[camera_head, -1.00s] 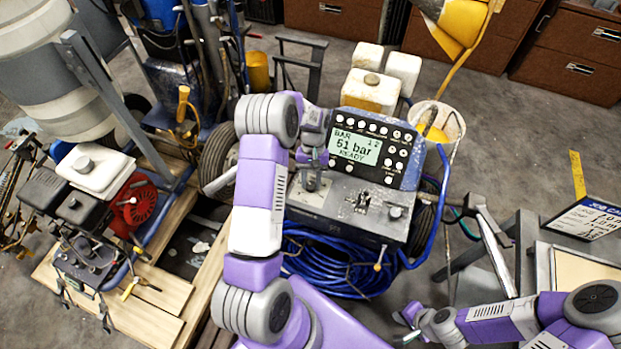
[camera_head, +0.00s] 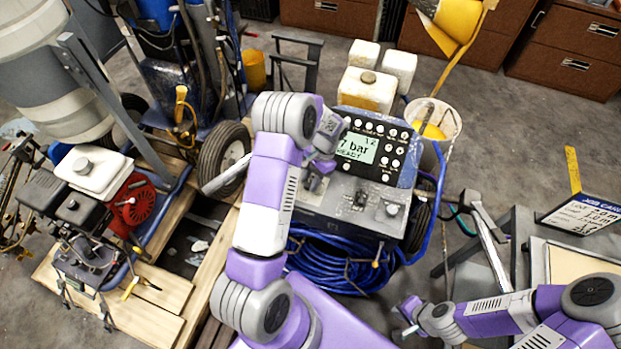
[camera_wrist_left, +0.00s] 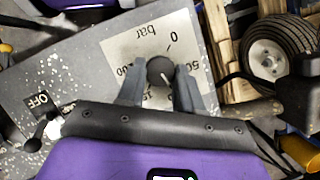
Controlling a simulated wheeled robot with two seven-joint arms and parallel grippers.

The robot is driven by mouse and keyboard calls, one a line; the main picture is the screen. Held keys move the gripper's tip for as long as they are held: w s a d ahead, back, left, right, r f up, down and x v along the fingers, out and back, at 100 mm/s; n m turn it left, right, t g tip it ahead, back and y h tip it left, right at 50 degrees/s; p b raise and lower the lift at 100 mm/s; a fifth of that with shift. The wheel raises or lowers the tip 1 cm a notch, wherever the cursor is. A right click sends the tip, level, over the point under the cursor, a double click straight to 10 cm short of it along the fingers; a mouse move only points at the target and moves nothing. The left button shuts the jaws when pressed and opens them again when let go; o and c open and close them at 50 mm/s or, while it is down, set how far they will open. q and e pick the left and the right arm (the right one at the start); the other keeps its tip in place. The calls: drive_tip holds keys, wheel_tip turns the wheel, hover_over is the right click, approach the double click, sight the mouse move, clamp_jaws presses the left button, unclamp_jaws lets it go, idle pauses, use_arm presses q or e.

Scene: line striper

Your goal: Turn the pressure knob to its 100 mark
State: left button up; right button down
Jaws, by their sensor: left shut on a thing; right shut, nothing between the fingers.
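The pressure knob (camera_wrist_left: 160,71) is a dark round knob with a white pointer line, on a pale dial plate (camera_wrist_left: 118,43) marked "bar". In the left wrist view, 0 is above the knob and partly covered numerals are at its left and below. The pointer aims down and slightly right. My left gripper (camera_head: 314,184) is shut on the knob, one finger on each side; the head view hides the knob. The display (camera_head: 357,148) is partly covered by my wrist and reads "7 bar READY", leading digits possibly hidden. My right gripper (camera_head: 408,309) is shut and empty, low at right.
A bucket (camera_head: 440,118) stands behind right. A grey table (camera_head: 520,245) with a sign is at right.

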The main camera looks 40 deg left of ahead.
use_arm(q)
drive_tip(key=shift+m, duration=0.3)
drive_tip(key=o, duration=1)
drive_tip(key=shift+o, duration=0.2)
drive_tip(key=p+v, duration=0.1)
drive_tip(key=v, duration=0.6)
drive_tip(key=shift+r, duration=0.25)
drive_tip(key=shift+w+d, duration=0.1)
